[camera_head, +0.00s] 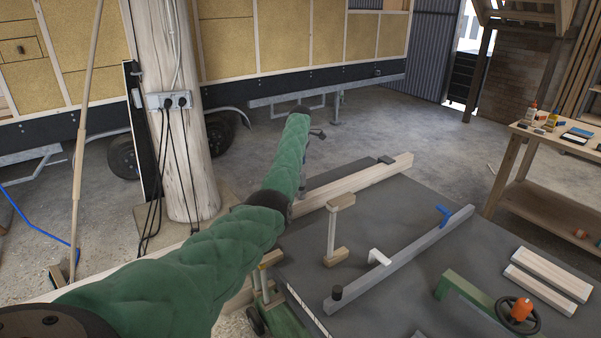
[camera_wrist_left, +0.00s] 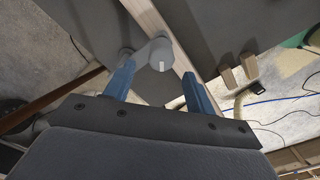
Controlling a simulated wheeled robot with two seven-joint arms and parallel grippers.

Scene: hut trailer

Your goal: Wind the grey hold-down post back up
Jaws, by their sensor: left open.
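In the left wrist view, a grey post (camera_wrist_left: 150,89) with a rounded grey crank arm (camera_wrist_left: 145,50) on top stands between my left gripper's blue fingers. The crank's end with a pale mark lies between the fingers, and its other rounded end is to the left. My left gripper (camera_wrist_left: 158,82) is open, with no clear contact on the crank. In the head view, my green-sleeved left arm reaches over the dark table and hides most of the gripper and post. My right gripper is not in view.
A thick wooden pole (camera_head: 180,130) with cables stands left. A side bench (camera_head: 548,195) stands right.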

